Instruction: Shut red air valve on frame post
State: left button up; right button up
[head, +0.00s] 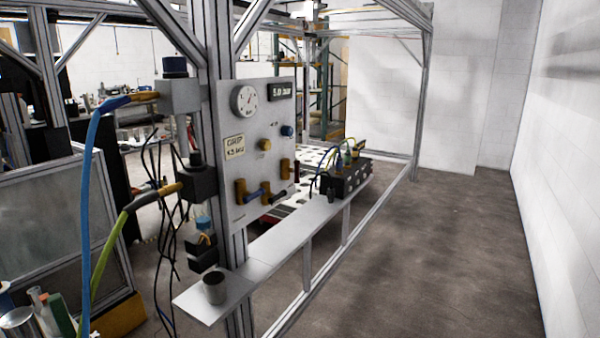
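A grey control panel (232,205) is fixed to the aluminium frame post (208,70). Neither of my grippers is in view.
The panel has a round gauge (244,100), a display (280,90) reading 5.0 bar and a label (234,147). A narrow shelf (262,252) below holds a dark cup (214,287) and a black block (346,179). The floor at right is clear.

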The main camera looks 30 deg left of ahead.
aim_at(298, 162)
jog(key=i+j, duration=0.1)
jog(key=i, duration=1.75)
jog(key=i+u, duration=0.25)
jog(key=i, duration=0.2)
jog(key=i+l+u, duration=0.25)
jog(key=i, duration=0.25)
jog(key=i+l+u, duration=0.1)
jog(key=i+u, duration=0.2)
jog(key=i, duration=0.15)
jog(key=i+u, duration=0.15)
jog(key=u, duration=0.3)
jog(key=i+l+u, duration=0.15)
jog(key=u, duration=0.35)
jog(key=i+l+u, duration=0.15)
jog(key=u, duration=0.3)
jog(key=i+l+u, duration=0.1)
jog(key=l+u, duration=0.2)
jog(key=u, duration=0.15)
jog(key=l+u, duration=0.2)
jog(key=u, duration=0.25)
jog(key=i+l, duration=0.05)
